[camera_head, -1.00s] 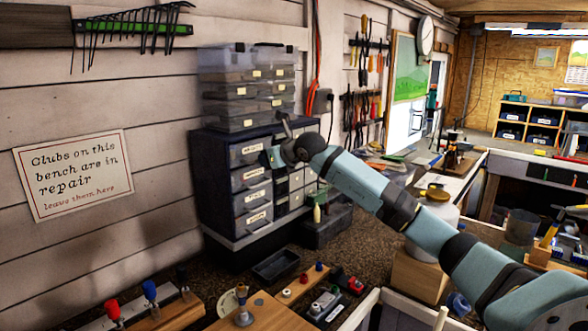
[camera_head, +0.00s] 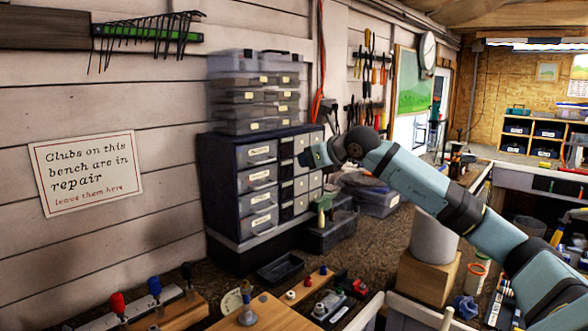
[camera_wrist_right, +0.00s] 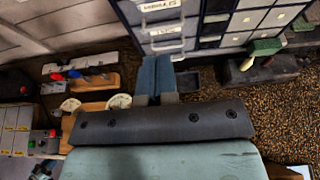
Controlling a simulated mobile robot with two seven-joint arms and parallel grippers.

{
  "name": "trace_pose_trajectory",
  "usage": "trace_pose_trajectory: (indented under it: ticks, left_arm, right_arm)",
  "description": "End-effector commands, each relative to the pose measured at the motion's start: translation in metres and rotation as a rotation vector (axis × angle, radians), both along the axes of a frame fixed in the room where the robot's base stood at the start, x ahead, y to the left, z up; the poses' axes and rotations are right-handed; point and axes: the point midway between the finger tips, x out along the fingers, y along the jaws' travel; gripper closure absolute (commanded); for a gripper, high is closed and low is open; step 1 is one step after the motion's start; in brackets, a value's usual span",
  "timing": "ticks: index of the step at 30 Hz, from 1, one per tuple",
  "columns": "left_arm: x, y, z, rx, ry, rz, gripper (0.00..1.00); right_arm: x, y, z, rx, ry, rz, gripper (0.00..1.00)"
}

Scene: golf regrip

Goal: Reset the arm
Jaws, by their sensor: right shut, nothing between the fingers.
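My right arm reaches in from the lower right of the head view, raised over the workbench. Its right gripper (camera_head: 309,158) is at the front of the dark drawer cabinet (camera_head: 258,178), overlapping its right part; I cannot tell the gap between them. In the right wrist view the two blue fingers (camera_wrist_right: 155,78) lie side by side, shut and empty, pointing at the cabinet drawers (camera_wrist_right: 160,30). My left gripper is not in view.
A small black tray (camera_head: 280,268) and a wooden block (camera_head: 428,278) are on the bench below the arm. A sign (camera_head: 88,172) hangs on the wall.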

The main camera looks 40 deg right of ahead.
Motion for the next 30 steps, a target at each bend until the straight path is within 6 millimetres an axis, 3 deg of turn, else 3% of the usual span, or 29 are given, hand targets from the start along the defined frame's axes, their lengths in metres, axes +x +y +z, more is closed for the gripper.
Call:
trace_pose_trajectory:
  ticks: [12,14,17,20,21,24,27,30]
  left_arm:
    - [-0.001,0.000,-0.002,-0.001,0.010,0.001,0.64]
    - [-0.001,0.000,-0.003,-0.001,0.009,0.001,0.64]
    - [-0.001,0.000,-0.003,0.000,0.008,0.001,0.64]
    - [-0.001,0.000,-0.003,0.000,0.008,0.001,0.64]
    - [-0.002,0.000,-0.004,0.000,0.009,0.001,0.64]
    - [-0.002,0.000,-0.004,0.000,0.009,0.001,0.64]
    - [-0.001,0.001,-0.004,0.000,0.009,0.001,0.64]
    - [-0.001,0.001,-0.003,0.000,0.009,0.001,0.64]
  right_arm:
    - [-0.008,0.003,0.002,0.008,-0.001,0.010,1.00]
    - [-0.006,0.013,-0.004,0.033,-0.009,0.037,1.00]
    - [-0.003,0.050,-0.025,0.138,-0.034,0.136,1.00]
    - [-0.006,0.112,-0.055,0.365,-0.090,0.284,1.00]
    - [-0.012,0.141,-0.068,0.503,-0.122,0.344,1.00]
    - [-0.034,0.192,-0.089,0.895,-0.213,0.412,1.00]
    - [-0.056,0.211,-0.109,1.295,-0.295,0.345,1.00]
    - [-0.078,0.209,-0.142,1.672,-0.355,0.144,1.00]
